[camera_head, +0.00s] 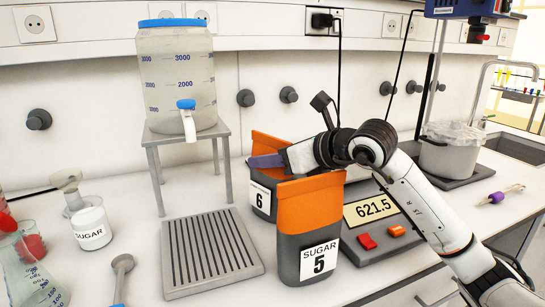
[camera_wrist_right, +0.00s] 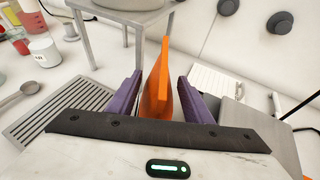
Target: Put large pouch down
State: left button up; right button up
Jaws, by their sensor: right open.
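A grey pouch with an orange top and label 6 (camera_head: 262,198) stands upright behind a similar pouch marked SUGAR 5 (camera_head: 309,238). My right gripper (camera_head: 268,162) is at the orange top of pouch 6. In the right wrist view its purple fingers (camera_wrist_right: 160,95) are open, one on each side of an orange pouch top (camera_wrist_right: 160,88), with gaps showing. My left gripper is not in view.
A scale (camera_head: 384,244) reading 621.5 lies right of the pouches. A slatted drain tray (camera_head: 258,262) lies to the left. A dispenser (camera_head: 178,85) stands on a metal stand (camera_head: 187,136) behind. A sugar jar (camera_head: 91,228), spoon (camera_head: 121,264) and flask (camera_head: 35,280) are farther left.

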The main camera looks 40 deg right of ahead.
jog(key=shift+r, duration=0.1)
jog(key=b+v, duration=0.2)
jog(key=v, duration=1)
jog(key=shift+b, duration=0.4)
